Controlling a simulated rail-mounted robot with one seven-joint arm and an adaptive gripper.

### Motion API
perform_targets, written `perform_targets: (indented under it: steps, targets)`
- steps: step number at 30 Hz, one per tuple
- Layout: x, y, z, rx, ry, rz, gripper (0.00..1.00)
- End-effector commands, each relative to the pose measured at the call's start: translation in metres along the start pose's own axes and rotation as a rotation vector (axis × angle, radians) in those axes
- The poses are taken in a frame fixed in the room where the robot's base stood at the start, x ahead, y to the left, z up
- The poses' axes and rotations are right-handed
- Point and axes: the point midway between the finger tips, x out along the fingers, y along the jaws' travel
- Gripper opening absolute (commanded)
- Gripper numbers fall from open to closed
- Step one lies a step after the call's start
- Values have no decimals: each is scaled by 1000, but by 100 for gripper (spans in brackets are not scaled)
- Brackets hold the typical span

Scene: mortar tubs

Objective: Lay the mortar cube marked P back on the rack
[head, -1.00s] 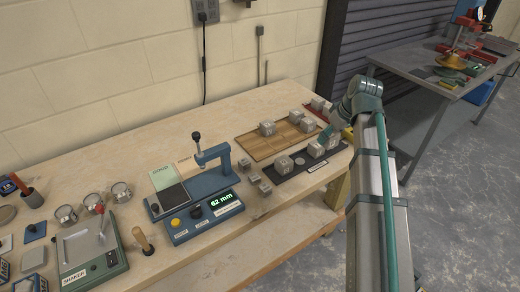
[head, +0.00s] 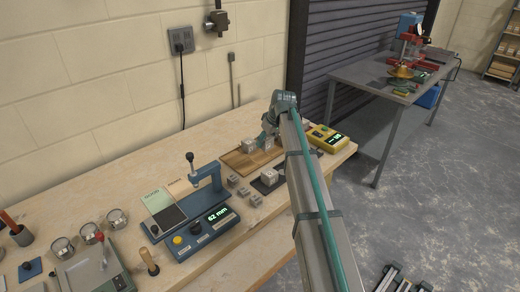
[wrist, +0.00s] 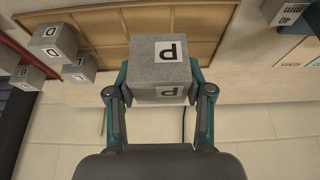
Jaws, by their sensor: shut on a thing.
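The cube marked P (wrist: 160,60), a grey mortar block, sits between the two fingers of my gripper (wrist: 158,92) in the wrist view, and the gripper is shut on it. Behind the cube in that view lies the wooden rack (wrist: 225,28) with its thin dividing strips. I cannot tell whether the cube touches the rack. In the head view my gripper (head: 268,135) is at the rack (head: 234,162), partly hidden by my own arm. A grey cube (head: 249,146) shows close to it on the rack.
Other lettered cubes (wrist: 53,43) stand at the left in the wrist view. In the head view a cube (head: 270,176) sits on a dark mat, with smaller cubes (head: 243,191) beside it. A blue tester (head: 200,232) and a yellow device (head: 328,138) stand nearby.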

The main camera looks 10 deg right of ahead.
Motion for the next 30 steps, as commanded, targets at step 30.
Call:
perform_targets:
  steps: [30]
  targets:
    - [103,20,-10,0,0,0,5]
